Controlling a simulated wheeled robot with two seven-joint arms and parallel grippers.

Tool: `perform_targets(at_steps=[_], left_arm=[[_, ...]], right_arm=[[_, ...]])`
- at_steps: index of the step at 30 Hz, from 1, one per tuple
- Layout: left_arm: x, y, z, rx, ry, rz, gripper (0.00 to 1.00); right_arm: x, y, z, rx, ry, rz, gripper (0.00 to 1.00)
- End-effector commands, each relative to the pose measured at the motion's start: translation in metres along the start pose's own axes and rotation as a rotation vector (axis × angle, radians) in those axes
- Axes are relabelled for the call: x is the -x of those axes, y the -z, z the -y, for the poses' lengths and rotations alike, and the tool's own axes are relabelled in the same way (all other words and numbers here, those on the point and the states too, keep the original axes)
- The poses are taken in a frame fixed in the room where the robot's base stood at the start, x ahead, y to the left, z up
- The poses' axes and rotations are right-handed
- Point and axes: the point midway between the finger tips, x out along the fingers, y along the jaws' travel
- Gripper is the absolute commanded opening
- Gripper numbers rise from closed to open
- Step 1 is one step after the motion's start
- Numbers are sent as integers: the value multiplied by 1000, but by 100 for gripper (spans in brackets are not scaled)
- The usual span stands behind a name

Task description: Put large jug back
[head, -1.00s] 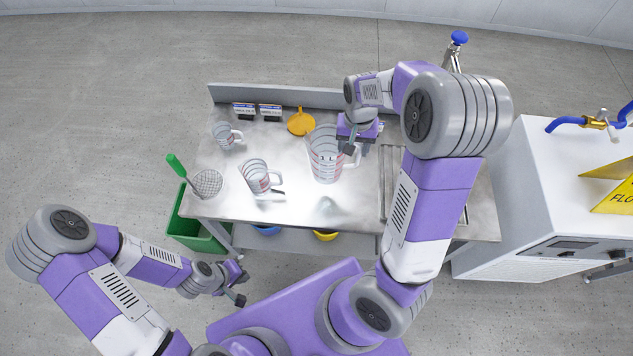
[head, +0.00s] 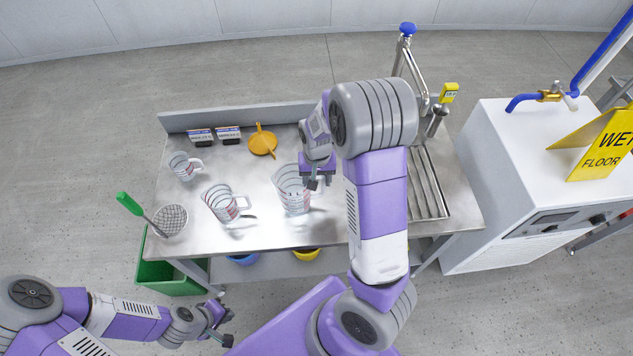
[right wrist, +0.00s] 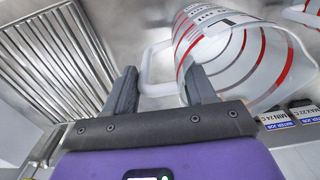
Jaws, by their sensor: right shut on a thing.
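The large jug (head: 291,192), clear with red markings, is upright at the middle of the steel bench (head: 270,230). Its base is at or very near the bench top; I cannot tell if it touches. My right gripper (head: 314,184) is at its right side, shut on its handle. The right wrist view shows the jug (right wrist: 235,60) with its pale handle between the fingers (right wrist: 160,90). A medium jug (head: 220,204) stands left of it, and a small jug (head: 182,166) farther back left. My left gripper (head: 224,327) is open and empty, low in front of the bench.
An orange funnel (head: 262,142) and two small labelled boxes (head: 214,135) sit along the back. A strainer with a green handle (head: 129,204) is at the left edge. A slatted drain (head: 428,185) and tap (head: 415,62) are at the right. A green bin (head: 168,274) stands below left.

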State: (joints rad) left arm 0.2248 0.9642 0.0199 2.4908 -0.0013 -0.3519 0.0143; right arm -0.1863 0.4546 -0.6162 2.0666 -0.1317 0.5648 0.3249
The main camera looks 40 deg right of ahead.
Motion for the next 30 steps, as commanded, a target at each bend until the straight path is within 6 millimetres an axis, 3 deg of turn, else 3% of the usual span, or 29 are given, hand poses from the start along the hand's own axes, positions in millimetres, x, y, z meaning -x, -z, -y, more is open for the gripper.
perform_targets(at_steps=[2, 13, 14, 18, 30], left_arm=[[-4, 0, 2, 0, 0, 0, 0], [-6, 0, 2, 0, 0, 0, 0], [-6, 0, 2, 0, 0, 0, 0], [-5, 0, 2, 0, 0, 0, 0], [-1, 0, 0, 0, 0, 0, 0]], right_arm=[[-12, 0, 0, 0, -1, 2, 0], [-15, 0, 0, 0, 0, -1, 0], [-15, 0, 0, 1, 0, -1, 58], [-14, 0, 0, 1, 0, -1, 80], [-6, 0, 0, 1, 1, -2, 81]])
